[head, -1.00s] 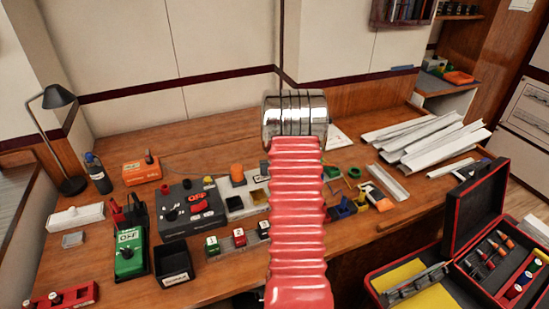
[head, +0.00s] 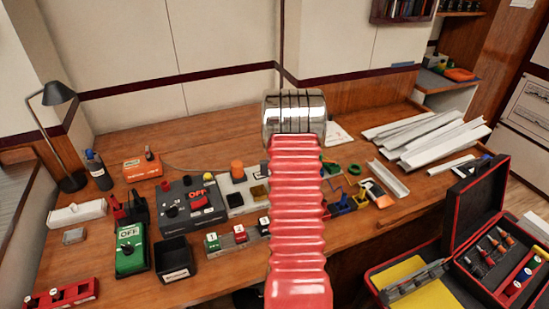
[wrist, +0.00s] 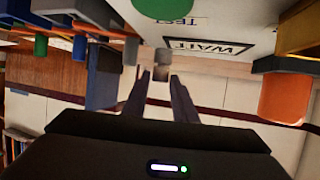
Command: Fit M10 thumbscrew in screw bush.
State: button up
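My gripper (wrist: 160,82) shows in the wrist view as two dark fingers with a gap between their tips. A small grey and brownish thing (wrist: 162,62) appears in line with that gap. I cannot tell whether the fingers hold it or it stands behind them. In the head view my own arm hides the gripper. I cannot pick out the M10 thumbscrew or the screw bush with certainty. A pale fixture (head: 233,205) with an orange knob (head: 237,170) stands left of my arm. An orange knob also shows at right in the wrist view (wrist: 285,98).
A grey box with a red OFF switch (head: 172,212), a green OFF box (head: 130,252), a black bin (head: 174,259) and a red rack (head: 62,296) crowd the bench's left. White trunking (head: 425,138) lies at the right. An open toolbox (head: 478,205) stands front right.

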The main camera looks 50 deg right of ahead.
jog(key=o, duration=0.3)
jog(key=shift+o, duration=0.2)
jog(key=v, duration=1.3)
jog(key=shift+s+a+r, duration=0.15)
jog(key=shift+s+a, duration=0.05)
jog(key=shift+a, duration=0.05)
dwell(0.5)
